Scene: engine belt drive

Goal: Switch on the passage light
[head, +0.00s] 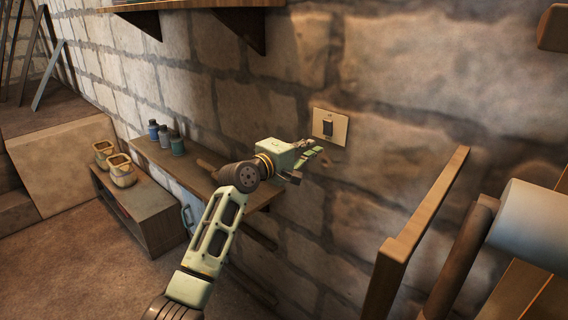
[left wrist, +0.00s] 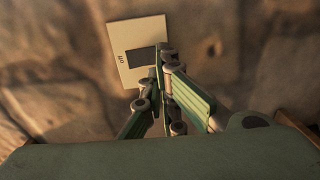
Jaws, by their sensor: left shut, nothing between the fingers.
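The light switch is a dark rocker (head: 328,128) on a cream plate (head: 340,138) fixed to the stone wall. In the left wrist view the plate (left wrist: 124,78) and its dark rocker (left wrist: 140,58) show just beyond my fingertips. My left gripper (head: 314,147) is shut and empty, pointing at the wall just left of and below the plate. In the left wrist view the left gripper's fingertips (left wrist: 162,52) overlap the rocker's edge. I cannot tell whether they touch it. Which way the rocker is tipped is too small to tell. My right gripper is not in view.
A low cabinet (head: 150,215) with two pots stands at the left. An upright wooden board (head: 425,215) stands to the right. Another shelf (head: 190,4) is above.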

